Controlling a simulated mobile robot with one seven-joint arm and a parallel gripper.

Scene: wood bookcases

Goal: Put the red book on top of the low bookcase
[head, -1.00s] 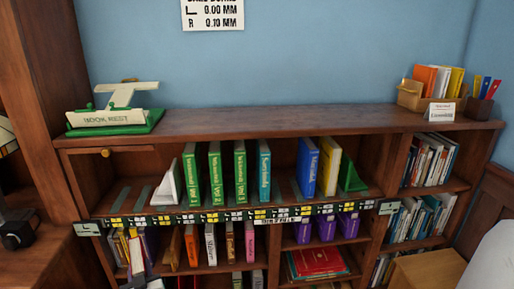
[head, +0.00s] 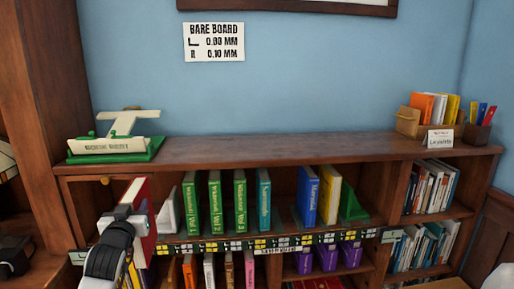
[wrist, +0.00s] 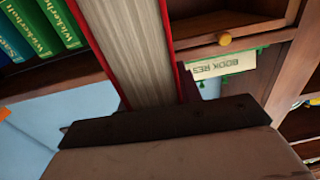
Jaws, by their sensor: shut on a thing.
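The red book (head: 137,205) is upright in my gripper (head: 122,215) at the lower left of the head view, in front of the shelf's left end. In the wrist view its pale page block and red covers (wrist: 134,45) rise from the dark gripper pad (wrist: 165,122). My gripper is shut on it; the fingertips are partly hidden. The low bookcase (head: 270,148) has a long, mostly bare wooden top, which is above and behind the book in the head view.
A green and white book rest (head: 115,147) stands on the top's left end. A cardboard holder (head: 408,121), a white card and a pen cup stand at its right end. Green, blue and yellow books (head: 240,203) fill part of the upper shelf. The top's middle is clear.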

